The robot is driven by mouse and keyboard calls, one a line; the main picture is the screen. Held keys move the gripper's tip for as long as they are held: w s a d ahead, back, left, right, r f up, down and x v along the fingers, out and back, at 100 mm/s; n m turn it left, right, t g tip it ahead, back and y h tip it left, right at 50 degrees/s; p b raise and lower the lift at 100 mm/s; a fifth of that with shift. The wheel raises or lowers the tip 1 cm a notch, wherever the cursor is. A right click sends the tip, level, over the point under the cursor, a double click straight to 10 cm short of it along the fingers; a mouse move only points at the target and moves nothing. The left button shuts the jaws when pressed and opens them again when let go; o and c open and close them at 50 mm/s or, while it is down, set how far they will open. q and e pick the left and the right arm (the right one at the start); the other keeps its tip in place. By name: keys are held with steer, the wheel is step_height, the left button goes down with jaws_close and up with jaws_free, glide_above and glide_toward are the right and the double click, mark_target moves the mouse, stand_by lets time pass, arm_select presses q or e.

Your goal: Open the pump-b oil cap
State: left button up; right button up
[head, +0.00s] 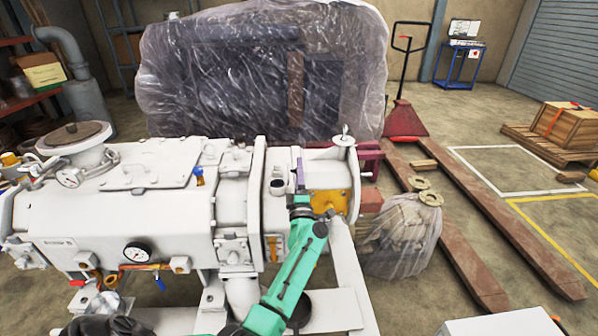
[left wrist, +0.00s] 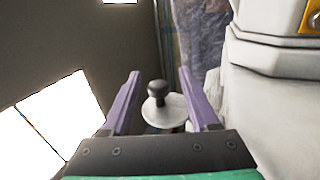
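My left gripper (head: 299,175) stands at the right end of the white pump (head: 120,210) in the head view, at the end of my green arm. In the left wrist view its two purple fingers (left wrist: 160,72) are spread, and nothing is clamped between them. A black knob on a pale round disc (left wrist: 158,93) shows in the gap between the fingers; it looks like the oil cap. I cannot tell how far it lies from the fingertips. A small dark-topped fitting (head: 277,187) stands just left of the gripper in the head view.
A yellow plate (head: 330,203) is on the pump just right of the gripper. A pale upright fitting (head: 345,138) rises behind it. A plastic-wrapped machine (head: 260,75) stands behind the pump. Right of it are a red pallet jack (head: 404,118), a wrapped bundle (head: 400,240) and open floor.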

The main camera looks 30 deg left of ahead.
arm_select(q)
steer(key=b+v, duration=0.1)
steer(key=v, duration=1.3)
steer(key=shift+s+d, duration=0.15)
steer(key=shift+s, duration=0.05)
steer(key=shift+f, duration=0.1)
